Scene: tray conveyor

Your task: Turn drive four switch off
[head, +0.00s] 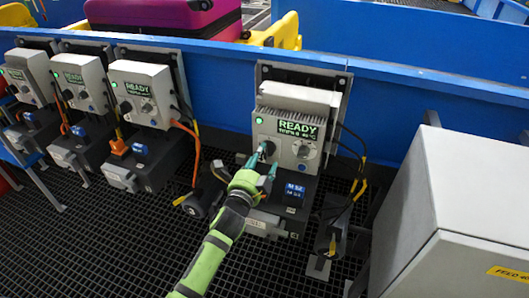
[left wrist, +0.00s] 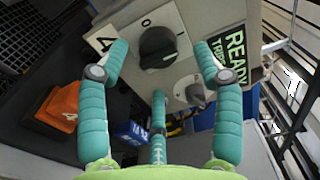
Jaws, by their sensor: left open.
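The drive four unit (head: 290,126) is a grey box on the blue beam, with a lit green lamp and a green READY display. In the left wrist view its black rotary switch (left wrist: 158,47) sits on a pale plate with O and I marks beside a "4" label (left wrist: 102,40). I cannot tell surely which mark the knob points to. My left gripper (head: 264,160) is at the box's front, over the switch. In the left wrist view its teal fingers (left wrist: 160,64) are open, spread around the knob with visible gaps. My right gripper is not in view.
A smaller grey dial (left wrist: 195,95) sits beside the switch. Three similar drive units (head: 140,95) stand left. A large grey cabinet (head: 455,205) is at right. The floor is dark grating.

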